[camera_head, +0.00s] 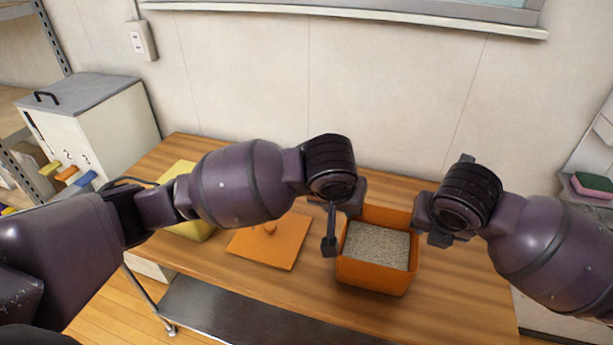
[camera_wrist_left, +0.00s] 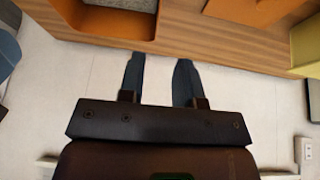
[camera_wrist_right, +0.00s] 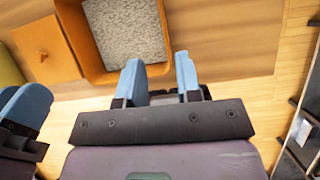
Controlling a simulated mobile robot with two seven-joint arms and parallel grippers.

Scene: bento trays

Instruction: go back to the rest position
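My left arm reaches in from the left over the table, with its left gripper (camera_head: 343,222) at the left side of the orange box. Its two fingers (camera_wrist_left: 158,80) stand apart with nothing between them in the left wrist view. My right gripper (camera_head: 431,222) is by the box's right side. Its blue fingers (camera_wrist_right: 160,75) are also apart and empty in the right wrist view. The open orange box (camera_head: 376,278) holds grey granular stuff (camera_head: 377,245) and stands on the wooden table (camera_head: 460,300).
An orange lid with a knob (camera_head: 285,250) lies left of the box. A yellow container (camera_head: 196,230) is farther left, partly behind my left arm. A white cabinet (camera_head: 115,120) stands left of the table. The wall (camera_head: 390,90) is close behind the table.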

